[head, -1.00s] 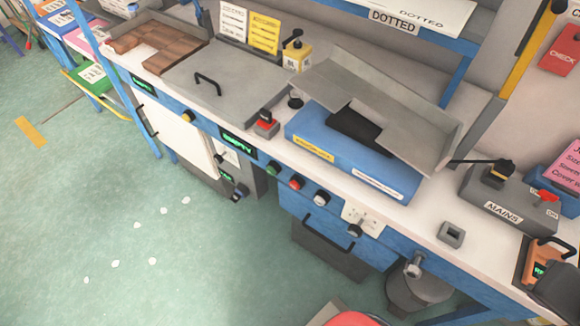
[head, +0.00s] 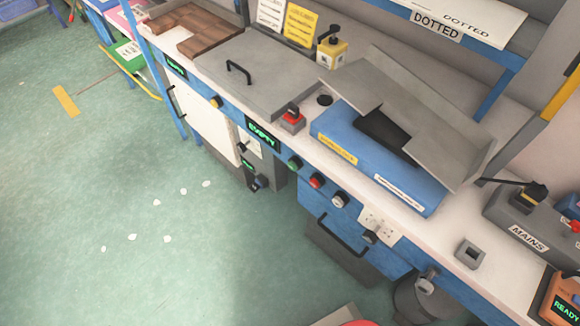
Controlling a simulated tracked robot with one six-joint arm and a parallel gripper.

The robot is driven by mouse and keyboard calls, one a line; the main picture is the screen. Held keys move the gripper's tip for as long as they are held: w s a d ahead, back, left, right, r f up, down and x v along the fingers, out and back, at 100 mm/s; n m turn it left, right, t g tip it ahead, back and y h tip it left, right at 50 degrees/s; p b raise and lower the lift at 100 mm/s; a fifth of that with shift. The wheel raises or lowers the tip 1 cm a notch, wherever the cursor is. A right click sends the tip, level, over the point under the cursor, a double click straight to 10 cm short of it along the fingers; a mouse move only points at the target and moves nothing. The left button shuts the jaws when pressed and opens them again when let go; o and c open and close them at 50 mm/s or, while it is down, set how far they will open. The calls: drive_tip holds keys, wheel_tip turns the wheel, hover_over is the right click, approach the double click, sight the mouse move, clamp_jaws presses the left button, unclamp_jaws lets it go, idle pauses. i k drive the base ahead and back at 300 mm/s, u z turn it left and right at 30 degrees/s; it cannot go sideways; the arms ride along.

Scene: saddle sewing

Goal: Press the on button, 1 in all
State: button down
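A row of round buttons sits on the blue front edge of the bench in the head view: a green button (head: 294,163), a red button (head: 316,181) and a white or pale button (head: 340,200). No label naming the on button is readable on them. A grey MAINS box (head: 522,222) stands on the bench at the right, with a black lever on top and a red part cut off by the picture edge. My gripper is not in view.
The white bench top carries a blue machine (head: 378,160) with grey plates, a grey lid (head: 240,72), a small red-topped block (head: 292,120) and an orange READY device (head: 562,300). A green EMPTY display (head: 262,134) is on the front. Green floor (head: 110,190) at left is open.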

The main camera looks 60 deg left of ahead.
sight(292, 166)
drive_tip(key=k, duration=1.4)
drive_tip(key=u, duration=2.4)
drive_tip(key=i, duration=0.9)
drive_tip(key=z, duration=0.05)
